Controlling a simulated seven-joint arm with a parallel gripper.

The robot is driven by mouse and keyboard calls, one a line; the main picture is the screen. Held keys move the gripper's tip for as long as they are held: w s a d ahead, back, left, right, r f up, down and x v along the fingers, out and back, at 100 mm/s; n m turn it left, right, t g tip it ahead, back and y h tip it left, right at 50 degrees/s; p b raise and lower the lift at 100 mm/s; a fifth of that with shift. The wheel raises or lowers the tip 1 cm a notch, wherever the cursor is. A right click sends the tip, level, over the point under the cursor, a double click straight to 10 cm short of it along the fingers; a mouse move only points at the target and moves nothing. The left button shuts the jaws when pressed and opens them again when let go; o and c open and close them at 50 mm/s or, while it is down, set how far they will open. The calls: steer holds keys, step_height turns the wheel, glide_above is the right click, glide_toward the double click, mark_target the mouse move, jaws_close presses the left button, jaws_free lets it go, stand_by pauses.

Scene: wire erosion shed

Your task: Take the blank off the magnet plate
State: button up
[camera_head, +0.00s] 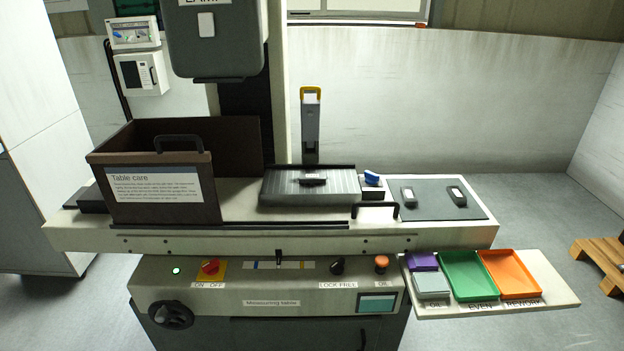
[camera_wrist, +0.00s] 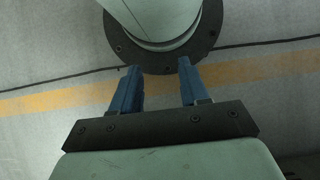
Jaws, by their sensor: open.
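The magnet plate (camera_head: 275,192) is a grey, finely ribbed block on the machine table, in the middle of the head view. A small dark piece (camera_head: 312,181), which looks like the blank, lies on top of it near the middle. A blue lever (camera_head: 372,176) sits on a small block at the plate's right end. My gripper (camera_wrist: 159,66) shows only in the wrist view, with two blue fingers apart and nothing between them. It points at the floor, away from the plate, and neither plate nor blank shows there.
A brown open guard (camera_head: 150,200) stands left of the plate. A grey post (camera_head: 310,125) rises behind it. A dark mat (camera_head: 433,207) with two small pieces lies right. Green (camera_head: 470,277) and orange (camera_head: 511,275) trays sit on the front-right shelf. A machine head (camera_head: 215,40) hangs at upper left.

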steer(key=shift+o, duration=0.3)
steer(key=o, duration=0.5)
steer(key=shift+c, duration=0.2)
